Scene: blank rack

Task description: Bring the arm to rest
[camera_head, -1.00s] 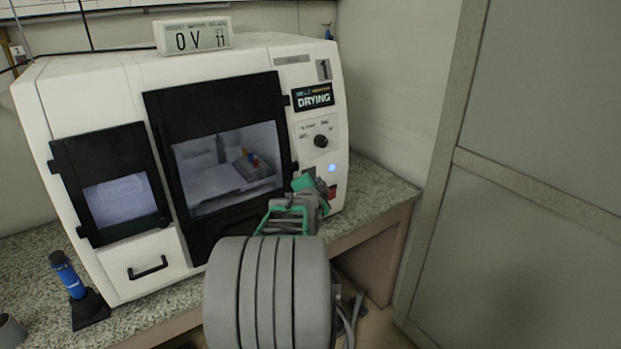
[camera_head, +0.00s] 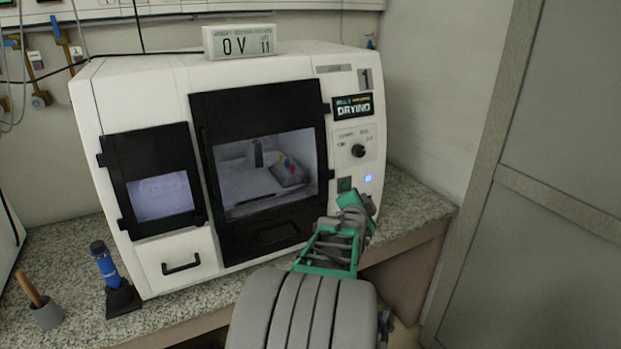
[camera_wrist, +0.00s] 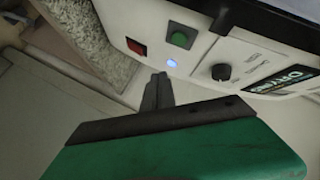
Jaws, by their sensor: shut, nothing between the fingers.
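My gripper (camera_head: 357,199) is in front of the lower right of a white drying oven's control panel. In the wrist view its dark fingertips (camera_wrist: 158,88) are together, with nothing between them. They point towards the panel, close to a lit blue lamp (camera_wrist: 171,63). I cannot tell the exact gap to the panel. My green and grey arm reaches up from the bottom of the head view.
The white oven (camera_head: 85,120) stands on a speckled counter (camera_head: 415,195), its dark doors closed. A green button (camera_wrist: 180,39), red switch (camera_wrist: 136,47) and black knob (camera_wrist: 221,72) sit on its panel. A blue-handled tool (camera_head: 105,266) stands at left. A grey partition (camera_head: 550,150) is at right.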

